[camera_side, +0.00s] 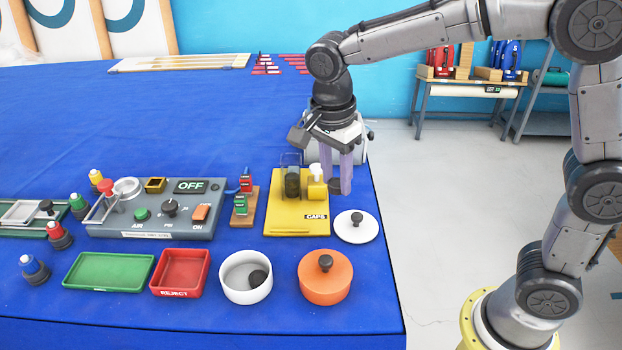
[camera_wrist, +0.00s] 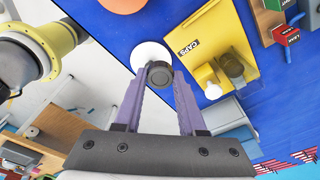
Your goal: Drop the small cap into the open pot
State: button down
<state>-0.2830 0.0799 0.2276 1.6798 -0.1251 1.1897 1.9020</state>
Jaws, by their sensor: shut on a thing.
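My gripper (camera_side: 340,190) is at the right edge of the blue table, just right of the yellow CAPS tray and above and behind the white lid. In the wrist view its purple fingertips (camera_wrist: 160,77) are shut on a small dark grey round cap (camera_wrist: 159,74). The open white pot (camera_side: 232,289) stands at the front of the table, left of and nearer the front than my gripper. A dark round piece (camera_side: 257,278) lies inside it. The pot is not in the wrist view.
The white lid (camera_side: 345,234) with a dark knob lies below my gripper. An orange pot (camera_side: 325,290) with its lid on stands right of the white pot. The yellow CAPS tray (camera_side: 285,220) holds upright pieces. A red REJECT tray (camera_side: 180,270) is left of the white pot.

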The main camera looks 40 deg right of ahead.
jog(key=w+a+f+n+t+y, duration=0.1)
jog(key=w+a+n, duration=0.2)
jog(key=a+n, duration=0.75)
jog(key=w+a+f+n+y, duration=0.1)
jog(key=w+a+n, duration=0.35)
jog(key=n, duration=1.15)
jog(key=shift+n, duration=0.25)
jog(key=shift+s+a+f, duration=0.5)
jog(key=shift+a+f, duration=0.45)
jog(key=shift+f, duration=0.6)
jog(key=shift+s+a+f, duration=0.55)
jog(key=shift+a+f, duration=0.35)
jog(key=shift+f, duration=0.7)
jog(key=shift+s+a+f, duration=0.5)
jog(key=shift+a+f, duration=0.45)
jog(key=shift+f, duration=0.6)
